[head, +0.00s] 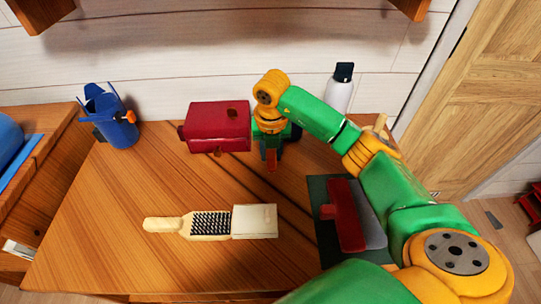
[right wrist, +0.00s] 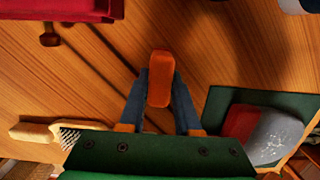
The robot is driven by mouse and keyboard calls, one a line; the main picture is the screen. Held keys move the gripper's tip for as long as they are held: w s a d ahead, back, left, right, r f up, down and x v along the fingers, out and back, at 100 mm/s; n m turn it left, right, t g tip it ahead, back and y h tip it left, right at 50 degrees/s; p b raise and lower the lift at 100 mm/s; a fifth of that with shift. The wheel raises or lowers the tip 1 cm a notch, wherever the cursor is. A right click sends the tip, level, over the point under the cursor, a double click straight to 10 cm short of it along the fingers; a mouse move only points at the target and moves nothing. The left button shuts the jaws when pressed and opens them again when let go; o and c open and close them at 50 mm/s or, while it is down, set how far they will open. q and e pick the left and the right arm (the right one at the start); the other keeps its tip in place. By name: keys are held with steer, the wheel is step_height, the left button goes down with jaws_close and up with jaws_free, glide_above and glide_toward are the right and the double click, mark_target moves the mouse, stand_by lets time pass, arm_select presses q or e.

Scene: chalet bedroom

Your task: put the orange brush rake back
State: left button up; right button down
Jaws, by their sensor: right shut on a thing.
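My right gripper (head: 270,150) hangs over the wooden table, just right of a red box. It is shut on a small orange piece (right wrist: 160,78), taken to be the orange brush rake. The piece shows as a reddish-orange end between the blue fingers in the right wrist view, and below the gripper in the head view (head: 271,161). My left gripper is not in view.
The red box (head: 220,127) lies at the back. A wooden-handled bristle brush (head: 210,224) with a pale block lies at the front. A red-handled grey tool (head: 347,215) lies on a dark green mat (head: 318,190). A white bottle (head: 338,96) stands behind my arm. Table left of centre is clear.

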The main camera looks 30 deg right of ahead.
mark_target(271, 156)
steer(key=shift+f, duration=0.9)
steer(key=shift+a+f, duration=0.1)
steer(key=shift+f, duration=0.05)
steer(key=c, duration=0.6)
jaws_free()
steer(key=r, duration=0.4)
steer(key=s+r, duration=0.1)
steer(key=r, duration=0.7)
steer(key=shift+s+a+r, duration=0.2)
steer(key=shift+a, duration=0.1)
steer(key=shift+f, duration=0.1)
